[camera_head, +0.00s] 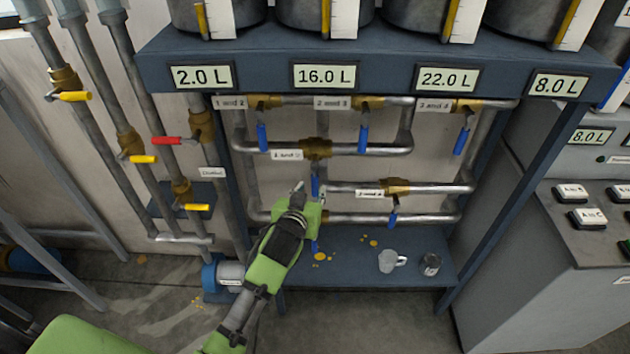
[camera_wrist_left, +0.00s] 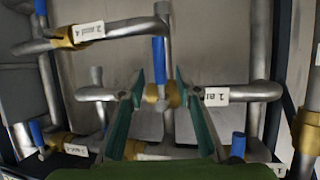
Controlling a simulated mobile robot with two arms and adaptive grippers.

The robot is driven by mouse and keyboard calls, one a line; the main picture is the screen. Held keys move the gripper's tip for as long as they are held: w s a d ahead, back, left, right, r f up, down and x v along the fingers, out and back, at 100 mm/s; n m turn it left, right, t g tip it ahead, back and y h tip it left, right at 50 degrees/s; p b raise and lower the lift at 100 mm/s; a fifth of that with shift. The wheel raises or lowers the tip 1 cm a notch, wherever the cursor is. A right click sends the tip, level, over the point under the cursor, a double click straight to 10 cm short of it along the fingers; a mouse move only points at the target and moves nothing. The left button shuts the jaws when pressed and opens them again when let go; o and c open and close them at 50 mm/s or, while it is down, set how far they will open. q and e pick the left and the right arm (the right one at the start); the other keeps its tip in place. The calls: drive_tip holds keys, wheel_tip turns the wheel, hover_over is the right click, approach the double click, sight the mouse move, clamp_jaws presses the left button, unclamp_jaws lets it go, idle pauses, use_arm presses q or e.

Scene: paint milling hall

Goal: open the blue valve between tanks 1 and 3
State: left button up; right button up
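The valve labelled 1 and 3 has a brass body (camera_head: 316,148) on a horizontal pipe, with its label (camera_head: 287,155) to the left. Its blue handle (camera_head: 315,186) hangs down, across the pipe. My left gripper (camera_head: 311,192) is open just in front of the handle. In the left wrist view, which looks upside down, the two teal fingers (camera_wrist_left: 158,88) stand apart on either side of the handle (camera_wrist_left: 158,60) and brass body (camera_wrist_left: 160,95). I cannot tell whether a finger touches the handle. My right gripper is not in view.
Other blue handles hang nearby: upper left (camera_head: 262,137), upper right (camera_head: 364,139), far right (camera_head: 461,141) and lower right (camera_head: 393,217). Frame posts flank the pipes.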

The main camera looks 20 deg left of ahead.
sight(314, 185)
use_arm(q)
drive_tip(key=shift+x, duration=2.9)
clamp_jaws()
